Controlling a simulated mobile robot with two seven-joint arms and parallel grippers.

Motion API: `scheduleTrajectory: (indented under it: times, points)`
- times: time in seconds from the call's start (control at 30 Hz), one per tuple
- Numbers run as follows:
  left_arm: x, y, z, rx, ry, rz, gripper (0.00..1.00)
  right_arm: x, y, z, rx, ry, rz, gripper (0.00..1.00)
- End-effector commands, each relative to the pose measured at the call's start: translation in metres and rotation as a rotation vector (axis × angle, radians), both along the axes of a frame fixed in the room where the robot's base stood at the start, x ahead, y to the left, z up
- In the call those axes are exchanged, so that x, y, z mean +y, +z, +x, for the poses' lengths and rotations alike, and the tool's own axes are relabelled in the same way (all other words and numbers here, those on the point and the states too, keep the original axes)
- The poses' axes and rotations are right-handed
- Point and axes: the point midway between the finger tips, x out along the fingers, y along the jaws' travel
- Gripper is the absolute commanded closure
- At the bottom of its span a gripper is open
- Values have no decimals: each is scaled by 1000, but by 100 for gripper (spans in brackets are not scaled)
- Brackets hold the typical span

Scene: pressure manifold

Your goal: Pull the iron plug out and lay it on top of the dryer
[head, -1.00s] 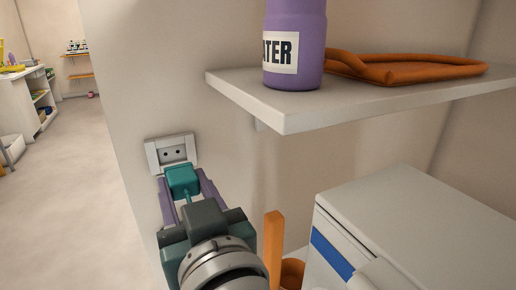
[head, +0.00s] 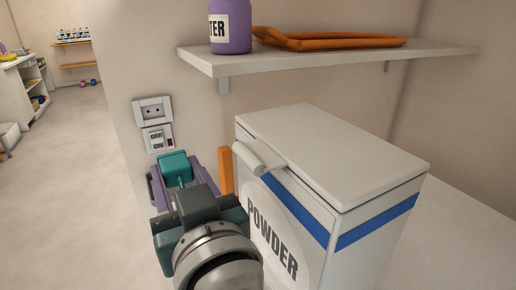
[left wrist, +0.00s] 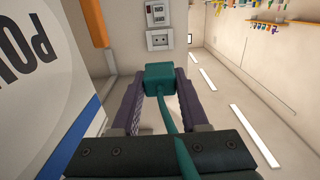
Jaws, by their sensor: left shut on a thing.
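The iron plug (head: 174,167) is a teal block with a teal cord. My left gripper (head: 178,170), with purple fingers, is shut on it. In the left wrist view the plug (left wrist: 159,77) sits between the two fingertips (left wrist: 160,74), and its cord runs back over the gripper. The wall socket (head: 152,111) is empty, with bare holes, and the plug is apart from it. No dryer is plainly marked; a pale flat surface (head: 468,232) at the right, beside the powder box, may be its top. My right gripper is not in view.
A large white box marked POWDER (head: 335,165) stands right of my left gripper. An orange upright piece (head: 225,170) lies between them. A switch plate (head: 157,139) is under the socket.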

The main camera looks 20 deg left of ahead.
Motion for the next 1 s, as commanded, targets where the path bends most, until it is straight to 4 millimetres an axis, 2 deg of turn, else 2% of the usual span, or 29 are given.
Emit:
scheduleTrajectory:
  times: [0.27, 0.47, 0.7, 1.0]
  points:
    - [-2, 13, -7, 0, -146, 0, 100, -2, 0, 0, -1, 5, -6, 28]
    - [-6, 31, -15, 1, -327, 2, 100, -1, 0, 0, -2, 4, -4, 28]
    - [-17, 69, -30, 3, -732, 13, 100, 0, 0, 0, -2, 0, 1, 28]
    - [-26, 97, -41, 5, -1041, 8, 100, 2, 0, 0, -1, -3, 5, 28]
